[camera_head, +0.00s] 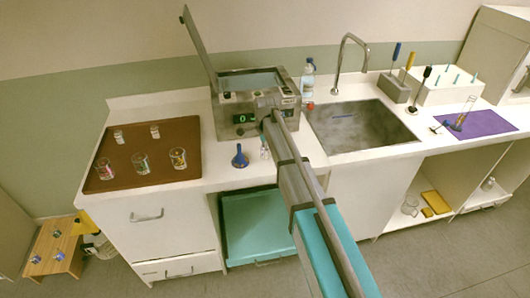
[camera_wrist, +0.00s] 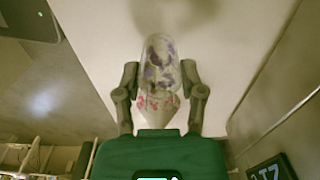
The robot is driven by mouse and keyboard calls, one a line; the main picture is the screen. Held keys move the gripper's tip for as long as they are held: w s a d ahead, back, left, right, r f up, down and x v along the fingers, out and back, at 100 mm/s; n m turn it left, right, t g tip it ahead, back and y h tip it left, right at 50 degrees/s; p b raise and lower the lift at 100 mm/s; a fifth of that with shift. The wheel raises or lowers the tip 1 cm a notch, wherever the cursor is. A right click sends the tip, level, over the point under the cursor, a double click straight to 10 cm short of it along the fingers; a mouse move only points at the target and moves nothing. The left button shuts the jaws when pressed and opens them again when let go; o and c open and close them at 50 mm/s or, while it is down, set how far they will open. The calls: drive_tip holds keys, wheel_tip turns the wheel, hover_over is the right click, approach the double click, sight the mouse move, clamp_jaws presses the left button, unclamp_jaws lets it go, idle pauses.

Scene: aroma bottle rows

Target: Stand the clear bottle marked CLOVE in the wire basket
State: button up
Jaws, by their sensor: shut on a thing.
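My gripper (camera_wrist: 160,98) is shut on a clear bottle (camera_wrist: 158,68) with purple and reddish patches seen in or through it. I cannot read a CLOVE marking on it. In the head view the arm reaches over the counter in front of the steel bath, and a small clear shape, likely the held bottle (camera_head: 264,153), shows beside the blue funnel. I cannot make out the wire basket; the inside of the open bath (camera_head: 250,82) is only partly visible.
A brown tray (camera_head: 120,182) with several small glasses is at left. The blue funnel (camera_head: 240,157) stands near the counter's front edge. The sink (camera_head: 365,130) is right of the bath, with a plastic bottle (camera_head: 308,78) behind. A purple mat (camera_head: 490,124) lies far right.

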clamp_jaws()
drive_tip(key=shift+r, duration=0.15)
wheel_tip(320, 180, up, 3)
drive_tip(key=p, duration=0.3)
drive_tip(key=s+d+r+p, duration=0.3)
drive_tip(key=s+r+p, duration=0.6)
drive_tip(key=s, duration=0.4)
drive_tip(key=shift+s+d+r+p, duration=0.25)
drive_tip(key=shift+d+r+p, duration=0.15)
drive_tip(key=shift+p, duration=0.1)
wheel_tip(320, 180, down, 3)
drive_tip(key=b, duration=0.2)
drive_tip(key=shift+r+b, duration=0.1)
drive_tip(key=shift+b, duration=0.3)
